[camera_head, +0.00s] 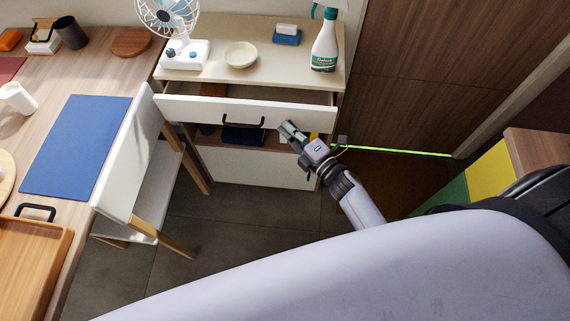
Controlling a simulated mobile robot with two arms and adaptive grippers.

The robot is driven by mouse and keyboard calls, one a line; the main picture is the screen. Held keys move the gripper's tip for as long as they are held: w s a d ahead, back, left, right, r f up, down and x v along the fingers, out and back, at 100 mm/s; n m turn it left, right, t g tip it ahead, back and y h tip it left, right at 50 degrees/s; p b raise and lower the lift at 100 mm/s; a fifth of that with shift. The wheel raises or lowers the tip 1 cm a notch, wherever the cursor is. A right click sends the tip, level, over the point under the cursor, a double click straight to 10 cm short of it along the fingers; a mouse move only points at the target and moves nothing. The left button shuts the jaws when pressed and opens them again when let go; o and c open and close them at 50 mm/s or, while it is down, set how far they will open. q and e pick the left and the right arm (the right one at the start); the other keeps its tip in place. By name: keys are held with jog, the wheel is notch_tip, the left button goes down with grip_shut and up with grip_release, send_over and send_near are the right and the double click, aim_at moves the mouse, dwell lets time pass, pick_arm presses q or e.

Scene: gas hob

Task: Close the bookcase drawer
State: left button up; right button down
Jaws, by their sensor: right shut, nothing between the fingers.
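The bookcase (260,182) stands at the top centre, with a light wooden top. Its upper drawer (190,108) has a white front and a dark handle (243,122), and it is pulled out, with its dark inside showing behind the front. My right gripper (285,127) is shut and empty. It is at the right part of the drawer front, to the right of the handle; I cannot tell whether it touches the front. My left gripper is not in view.
A fan (168,18), a bowl (240,55), a blue sponge-like item (287,35) and a spray bottle (325,42) stand on the bookcase. A white chair (127,165) stands left of it, beside a wooden table (85,70). Grey floor (250,225) is clear in front.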

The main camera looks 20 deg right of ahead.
jog(key=w+d, duration=0.1)
jog(key=w, duration=0.1)
jog(key=w+d+b, duration=0.1)
jog(key=w, duration=0.3)
jog(key=shift+d+f+b, duration=0.1)
jog(key=shift+d+b, duration=0.25)
jog(key=shift+d, duration=0.05)
jog(key=shift+w, duration=0.15)
jog(key=shift+d, duration=0.15)
jog(key=shift+w+r, duration=0.1)
jog(key=shift+r, duration=0.15)
